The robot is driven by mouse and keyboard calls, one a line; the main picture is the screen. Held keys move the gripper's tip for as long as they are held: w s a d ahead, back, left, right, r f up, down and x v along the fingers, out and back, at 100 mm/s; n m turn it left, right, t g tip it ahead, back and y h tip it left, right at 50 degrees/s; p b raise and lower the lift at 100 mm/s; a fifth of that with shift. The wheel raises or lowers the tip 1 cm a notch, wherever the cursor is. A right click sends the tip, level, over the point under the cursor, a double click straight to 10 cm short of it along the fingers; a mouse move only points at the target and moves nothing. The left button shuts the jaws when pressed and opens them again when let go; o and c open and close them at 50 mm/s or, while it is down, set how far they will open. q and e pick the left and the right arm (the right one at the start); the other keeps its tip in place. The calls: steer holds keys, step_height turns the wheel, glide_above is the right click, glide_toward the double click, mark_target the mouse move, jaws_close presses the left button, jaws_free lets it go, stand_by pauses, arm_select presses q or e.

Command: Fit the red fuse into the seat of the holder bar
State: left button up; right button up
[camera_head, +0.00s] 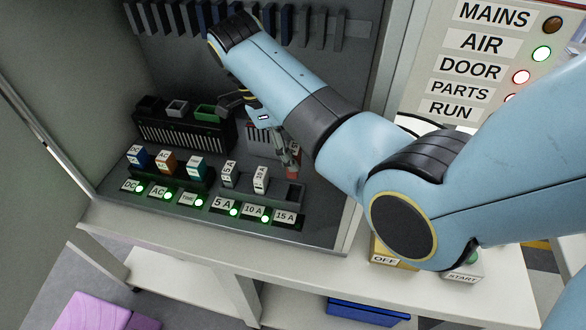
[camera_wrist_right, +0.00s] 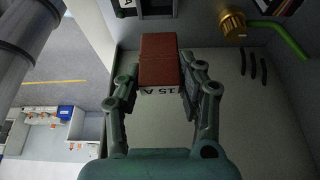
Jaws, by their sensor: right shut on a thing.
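The red fuse (camera_head: 292,173) is gripped by my right gripper (camera_head: 288,158) in the head view, low over the right end of the holder bar (camera_head: 276,191). The dark seat (camera_head: 294,193) above the 15 A label looks empty, and the fuse is just behind and above it; contact cannot be told. In the right wrist view the red fuse (camera_wrist_right: 160,58) shows a white "15 A" label. Both fingers of the right gripper (camera_wrist_right: 162,80) close on its sides. My left gripper is not in view.
White fuses (camera_head: 229,174) (camera_head: 261,179) stand in the bar's other places. A second bar with blue, orange and teal fuses (camera_head: 196,167) is to the left. Green lamps (camera_head: 234,212) line the front. Dark fins (camera_head: 287,22) hang at the back. OFF (camera_head: 384,259) and START boxes sit at right.

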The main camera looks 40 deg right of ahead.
step_height(320, 180, down, 5)
steer(key=b, duration=0.4)
steer(key=shift+s, duration=0.15)
steer(key=shift+f+b, duration=0.5)
steer(key=shift+f, duration=0.05)
step_height(320, 180, down, 2)
steer(key=shift+f+b, duration=0.1)
steer(key=shift+b, duration=0.45)
steer(key=shift+f, duration=0.3)
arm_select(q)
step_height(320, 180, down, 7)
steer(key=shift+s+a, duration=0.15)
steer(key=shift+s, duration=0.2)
arm_select(e)
steer(key=shift+f, duration=0.15)
steer(key=o, duration=1)
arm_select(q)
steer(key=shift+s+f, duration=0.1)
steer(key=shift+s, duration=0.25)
